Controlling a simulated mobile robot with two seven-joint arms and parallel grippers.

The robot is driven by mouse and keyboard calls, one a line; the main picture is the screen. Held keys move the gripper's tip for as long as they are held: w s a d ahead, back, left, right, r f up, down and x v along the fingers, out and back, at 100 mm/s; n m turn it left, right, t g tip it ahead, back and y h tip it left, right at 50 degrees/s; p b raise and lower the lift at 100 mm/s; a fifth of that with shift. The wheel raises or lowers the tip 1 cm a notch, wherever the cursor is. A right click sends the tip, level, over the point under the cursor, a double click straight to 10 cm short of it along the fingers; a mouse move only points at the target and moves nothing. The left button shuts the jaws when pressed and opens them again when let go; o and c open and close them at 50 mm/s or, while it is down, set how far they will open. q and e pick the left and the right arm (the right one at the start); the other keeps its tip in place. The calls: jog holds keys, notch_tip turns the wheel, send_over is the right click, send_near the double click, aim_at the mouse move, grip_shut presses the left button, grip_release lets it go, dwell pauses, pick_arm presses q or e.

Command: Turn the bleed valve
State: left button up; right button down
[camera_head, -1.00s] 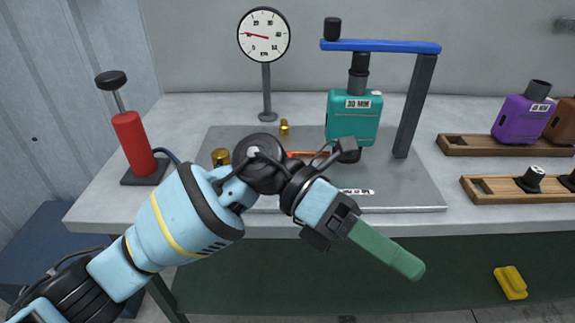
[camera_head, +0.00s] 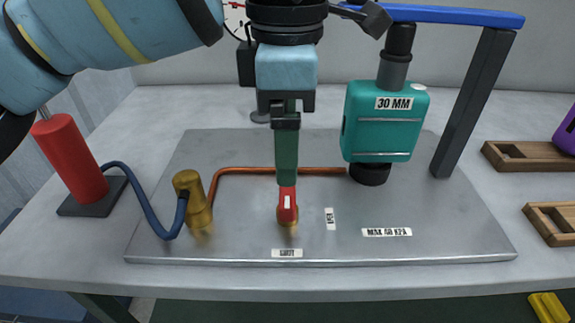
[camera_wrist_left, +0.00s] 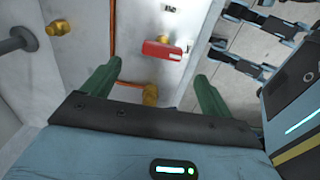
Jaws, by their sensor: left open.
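The bleed valve has a red handle (camera_head: 288,207) with a white mark and a brass part below it, standing on the grey metal plate (camera_head: 420,205). The handle also shows in the wrist view (camera_wrist_left: 160,50). My left gripper (camera_head: 287,183) points down right at the handle in the head view and hides its upper end. In the wrist view its two green fingers are spread apart and empty, with the handle lying beyond the gap between their tips. I cannot tell whether they touch it. A label (camera_head: 287,253) lies in front of the valve, another (camera_head: 329,218) to its right.
A copper pipe (camera_head: 240,171) runs behind the valve to a brass fitting (camera_head: 190,190) with a blue hose (camera_head: 145,200) from the red pump (camera_head: 70,157). The teal muffler (camera_head: 378,130) stands right under a blue bar (camera_head: 455,14). The plate's front is clear.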

aim_at(287, 190)
pick_arm(q)
jog(key=shift+s+f, duration=0.15)
jog(key=shift+s, duration=0.05)
notch_tip(287, 190, down, 6)
jog(key=shift+f+b, duration=0.25)
jog(key=shift+b, duration=0.35)
jog(key=shift+f, duration=0.6)
pick_arm(e)
jog(key=shift+s+d+f, duration=0.15)
jog(key=shift+s+f, duration=0.6)
jog(key=shift+f, duration=0.05)
